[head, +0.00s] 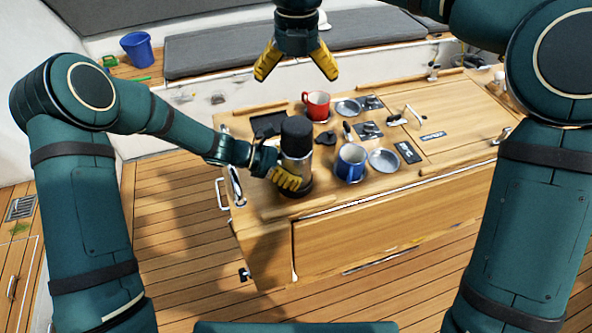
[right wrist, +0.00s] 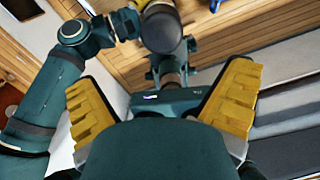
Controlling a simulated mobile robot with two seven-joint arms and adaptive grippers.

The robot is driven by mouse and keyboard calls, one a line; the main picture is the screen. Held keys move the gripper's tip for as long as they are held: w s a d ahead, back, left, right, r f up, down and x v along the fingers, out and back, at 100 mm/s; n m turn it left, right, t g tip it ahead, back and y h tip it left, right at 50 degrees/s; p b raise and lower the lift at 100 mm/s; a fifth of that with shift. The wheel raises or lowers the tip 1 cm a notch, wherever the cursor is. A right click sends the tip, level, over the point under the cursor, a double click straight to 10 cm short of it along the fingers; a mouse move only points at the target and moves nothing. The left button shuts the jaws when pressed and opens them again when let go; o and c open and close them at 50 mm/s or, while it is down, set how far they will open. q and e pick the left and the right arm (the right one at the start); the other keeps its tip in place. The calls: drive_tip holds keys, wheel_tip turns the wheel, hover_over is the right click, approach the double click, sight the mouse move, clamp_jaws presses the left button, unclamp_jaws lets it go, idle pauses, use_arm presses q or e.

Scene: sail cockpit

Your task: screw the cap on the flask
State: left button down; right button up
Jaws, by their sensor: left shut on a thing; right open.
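The flask (head: 297,160) stands upright on the wooden cockpit table, with a steel body and a dark base. The black cap (head: 296,130) sits on top of it; I cannot tell how tightly it is seated. My left gripper (head: 287,179) is shut on the flask's lower body, coming from the left. My right gripper (head: 297,66) is open and empty, in the air above and apart from the cap. The right wrist view shows the cap (right wrist: 161,30) at the top, beyond the open yellow fingers (right wrist: 160,90).
A red mug (head: 316,105) stands behind the flask. A blue mug (head: 350,163) and a metal bowl (head: 384,160) stand to its right. Another metal dish (head: 347,108) is farther back. The table's right part (head: 465,115) is mostly clear. A blue bucket (head: 138,48) is far left.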

sight(296, 123)
drive_tip(key=n, duration=0.3)
drive_tip(key=shift+n, duration=0.4)
wheel_tip(296, 123, down, 12)
idle(0.6)
